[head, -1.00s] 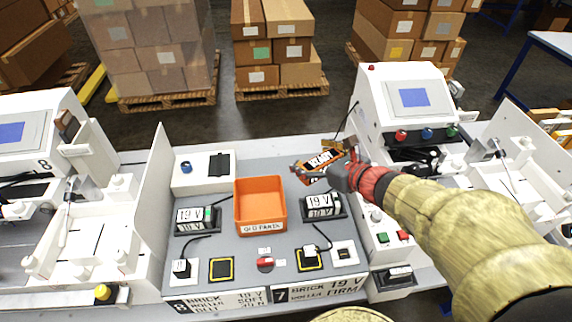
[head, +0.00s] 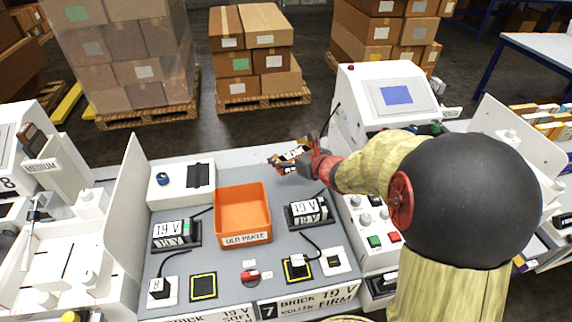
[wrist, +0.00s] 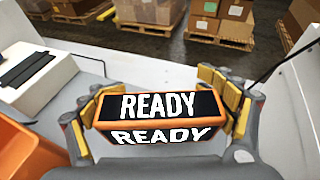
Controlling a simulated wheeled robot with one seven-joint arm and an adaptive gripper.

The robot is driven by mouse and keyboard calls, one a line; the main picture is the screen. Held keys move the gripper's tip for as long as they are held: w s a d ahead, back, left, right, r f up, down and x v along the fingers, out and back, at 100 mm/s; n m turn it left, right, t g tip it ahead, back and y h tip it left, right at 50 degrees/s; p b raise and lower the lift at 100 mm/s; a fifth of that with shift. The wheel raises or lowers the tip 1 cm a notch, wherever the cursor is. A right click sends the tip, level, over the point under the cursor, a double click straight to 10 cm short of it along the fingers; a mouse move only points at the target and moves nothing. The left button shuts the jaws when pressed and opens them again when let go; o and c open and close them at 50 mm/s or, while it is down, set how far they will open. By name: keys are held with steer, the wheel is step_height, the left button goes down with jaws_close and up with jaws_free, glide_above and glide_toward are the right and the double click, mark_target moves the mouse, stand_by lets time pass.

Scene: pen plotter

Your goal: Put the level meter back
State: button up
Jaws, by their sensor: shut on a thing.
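The level meter, an orange-edged block with a black face reading "READY" (wrist: 158,106), is held between the yellow-padded fingers of my gripper (wrist: 160,115) in the wrist view. In the head view, the meter (head: 291,156) is in my gripper (head: 303,152), above the back part of the grey bench (head: 230,182), to the right of and behind the orange bin. It appears raised above the surface, though the gap is hard to judge. Its underside is hidden.
An orange bin marked "OLD PARTS" (head: 243,212) stands mid-bench. A 19 V pack in a black cradle (head: 309,211) is right of it, another (head: 177,234) left. A white box with a blue knob (head: 181,183) is back left. A white console with a screen (head: 392,98) stands right.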

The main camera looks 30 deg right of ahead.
steer(key=shift+w+d+f+b, duration=0.25)
steer(key=shift+w+f+b, duration=0.15)
steer(key=shift+w+f, duration=0.6)
steer(key=shift+f+b, duration=0.85)
steer(key=shift+f, duration=0.85)
steer(key=shift+f, duration=0.1)
steer(key=shift+f, duration=0.15)
steer(key=o, duration=1.4)
